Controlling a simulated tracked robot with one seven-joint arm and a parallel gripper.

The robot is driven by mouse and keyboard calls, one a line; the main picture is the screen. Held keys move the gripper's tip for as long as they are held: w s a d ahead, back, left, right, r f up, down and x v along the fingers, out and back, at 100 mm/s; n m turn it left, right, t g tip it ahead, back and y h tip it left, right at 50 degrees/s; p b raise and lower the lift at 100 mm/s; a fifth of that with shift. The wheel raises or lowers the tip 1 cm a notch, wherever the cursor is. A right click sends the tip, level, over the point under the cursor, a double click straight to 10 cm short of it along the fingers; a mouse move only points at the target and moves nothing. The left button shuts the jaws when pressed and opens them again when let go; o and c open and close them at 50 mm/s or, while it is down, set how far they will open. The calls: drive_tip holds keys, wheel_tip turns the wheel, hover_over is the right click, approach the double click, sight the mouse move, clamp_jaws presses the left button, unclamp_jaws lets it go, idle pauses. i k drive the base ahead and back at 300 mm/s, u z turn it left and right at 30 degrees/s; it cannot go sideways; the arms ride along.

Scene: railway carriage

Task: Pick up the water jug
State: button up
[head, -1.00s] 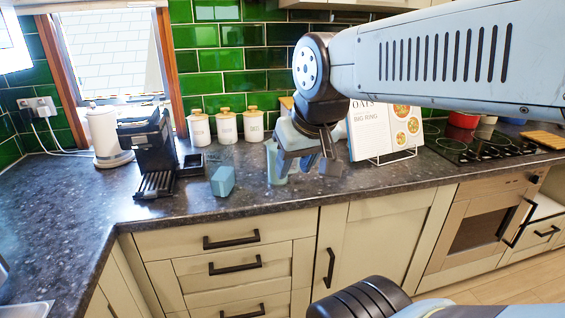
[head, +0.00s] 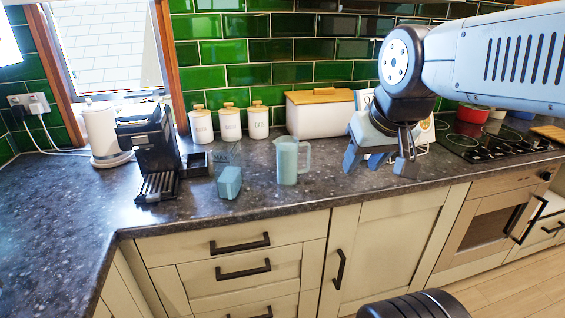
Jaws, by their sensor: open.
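The water jug (head: 287,163) is a pale green, translucent jug with its handle on the right. It stands upright on the dark countertop (head: 270,201) in the head view. My gripper (head: 380,170) is open and empty, to the right of the jug and apart from it. Its fingers point down, just above the counter, in front of the recipe book stand. The jug is fully in view.
A black coffee machine (head: 150,155) and white kettle (head: 104,135) stand farther left. Canisters (head: 230,124) and a bread bin (head: 318,118) line the back.

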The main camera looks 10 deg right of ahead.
sight(287, 147)
drive_tip(key=u, duration=0.05)
drive_tip(key=i, duration=0.55)
drive_tip(key=z, duration=0.95)
drive_tip(key=k, duration=0.6)
drive_tip(key=z, duration=0.15)
drive_tip(key=i, duration=0.6)
drive_tip(key=u, duration=0.1)
